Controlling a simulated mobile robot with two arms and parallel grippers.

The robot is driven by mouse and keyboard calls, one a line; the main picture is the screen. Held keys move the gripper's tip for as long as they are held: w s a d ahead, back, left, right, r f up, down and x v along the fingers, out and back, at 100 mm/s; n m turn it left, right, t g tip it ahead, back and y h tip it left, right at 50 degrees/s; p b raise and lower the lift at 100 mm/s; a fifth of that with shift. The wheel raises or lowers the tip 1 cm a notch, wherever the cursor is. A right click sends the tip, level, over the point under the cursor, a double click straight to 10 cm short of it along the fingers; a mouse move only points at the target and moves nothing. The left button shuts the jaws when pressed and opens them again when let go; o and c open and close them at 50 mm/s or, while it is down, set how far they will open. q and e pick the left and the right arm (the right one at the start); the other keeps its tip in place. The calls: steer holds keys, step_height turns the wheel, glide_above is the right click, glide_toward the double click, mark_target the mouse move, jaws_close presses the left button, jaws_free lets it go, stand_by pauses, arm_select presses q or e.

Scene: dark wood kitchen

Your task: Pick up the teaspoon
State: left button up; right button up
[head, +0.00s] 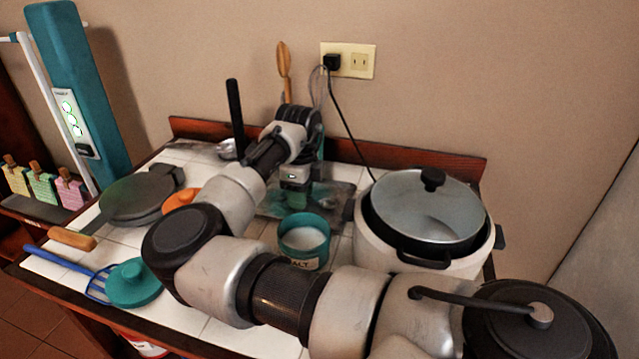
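I cannot make out a teaspoon for certain in the head view. My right gripper (296,196) points down over a dark grey tray (338,204) at the back middle of the tiled counter. Its fingers are small and dim here, so I cannot tell whether they are open or shut, or whether they hold anything. My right arm crosses the counter and hides part of it. A teal salt jar (304,262), open with white contents, stands in front of the gripper. My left gripper is not in view.
A white cooker with a glass lid (428,205) stands right of the jar. A teal lid (133,284), a blue slotted turner (62,262) and a dark round pan (138,197) lie at left. Upright black (235,110) and wooden (284,68) handles stand near the wall.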

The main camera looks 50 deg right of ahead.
steer(key=shift+f+p, duration=0.1)
steer(key=shift+p, duration=0.2)
steer(key=shift+c, duration=0.6)
jaws_close()
